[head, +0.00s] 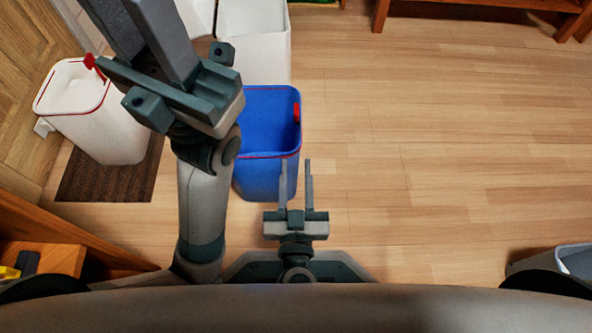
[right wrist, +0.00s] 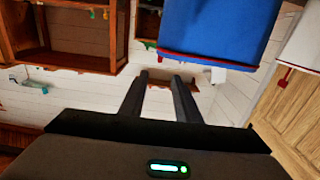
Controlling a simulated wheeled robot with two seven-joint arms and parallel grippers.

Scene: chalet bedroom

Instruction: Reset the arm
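My right gripper (head: 296,165) is low in the middle of the head view, its fingers pointing up the picture. The fingers are apart with nothing between them. They also show apart and empty in the right wrist view (right wrist: 160,78). My left gripper (head: 180,85) is large in the upper left of the head view, raised close to the camera. Its fingertips run out of the top edge, so its opening is hidden. A blue bin (head: 265,175) with a red rim stands behind the left arm and beside the right gripper. It also shows upside down in the right wrist view (right wrist: 215,28).
A white bin (head: 105,125) stands left on a brown mat (head: 105,182). Another white bin (head: 255,50) is behind the blue one. Wooden furniture (head: 45,240) is at lower left. A grey container (head: 577,262) is at lower right. The wooden floor (head: 440,140) on the right is clear.

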